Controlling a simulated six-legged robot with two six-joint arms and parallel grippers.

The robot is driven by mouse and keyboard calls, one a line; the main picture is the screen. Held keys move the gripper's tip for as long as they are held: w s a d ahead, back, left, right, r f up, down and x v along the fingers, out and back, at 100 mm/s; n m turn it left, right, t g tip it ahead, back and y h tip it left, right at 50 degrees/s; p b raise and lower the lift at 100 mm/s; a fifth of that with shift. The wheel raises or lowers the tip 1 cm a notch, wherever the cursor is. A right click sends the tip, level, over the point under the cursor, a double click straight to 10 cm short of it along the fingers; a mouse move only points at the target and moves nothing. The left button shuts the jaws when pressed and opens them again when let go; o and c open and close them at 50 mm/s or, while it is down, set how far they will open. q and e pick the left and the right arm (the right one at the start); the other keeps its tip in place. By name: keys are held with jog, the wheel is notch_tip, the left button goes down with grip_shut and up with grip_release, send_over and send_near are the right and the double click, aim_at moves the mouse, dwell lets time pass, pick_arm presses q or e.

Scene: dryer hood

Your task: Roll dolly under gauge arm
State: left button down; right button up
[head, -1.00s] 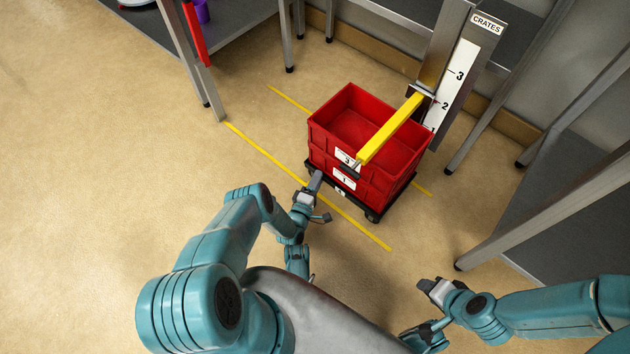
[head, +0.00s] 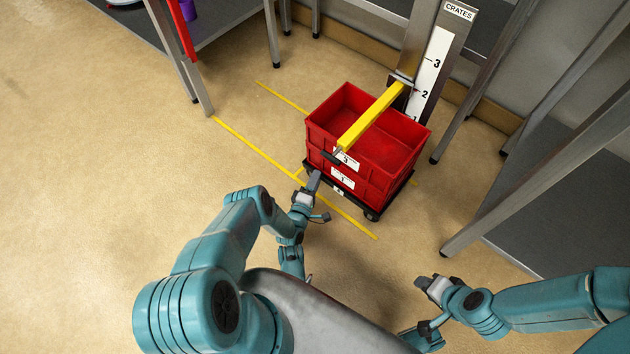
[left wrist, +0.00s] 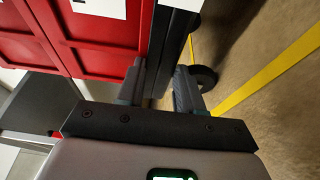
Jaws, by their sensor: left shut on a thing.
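Red crates with white number labels (head: 345,178) stand stacked on a low black dolly (head: 347,200) with small wheels. My left gripper (head: 315,180) is shut on the dolly's dark near edge; in the left wrist view its fingers (left wrist: 160,85) close on this edge beside the red crate wall (left wrist: 110,40). The yellow gauge arm (head: 370,118) sticks out from a metal post and lies across above the upper crate's opening. Whether it touches the crate is unclear. My right gripper (head: 425,283) is away from the dolly, at lower right; its finger gap is unclear.
The post carries a white numbered scale (head: 431,70) and a CRATES sign (head: 459,11). Yellow floor tape (head: 255,145) runs along both sides of the dolly. Metal table legs (head: 190,75) stand at left and right. Open floor lies to the left.

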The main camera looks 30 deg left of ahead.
pick_arm(q)
jog(key=c, duration=0.6)
grip_release()
jog(key=shift+a, duration=0.1)
jog(key=shift+c, duration=0.2)
jog(key=shift+s, duration=0.15)
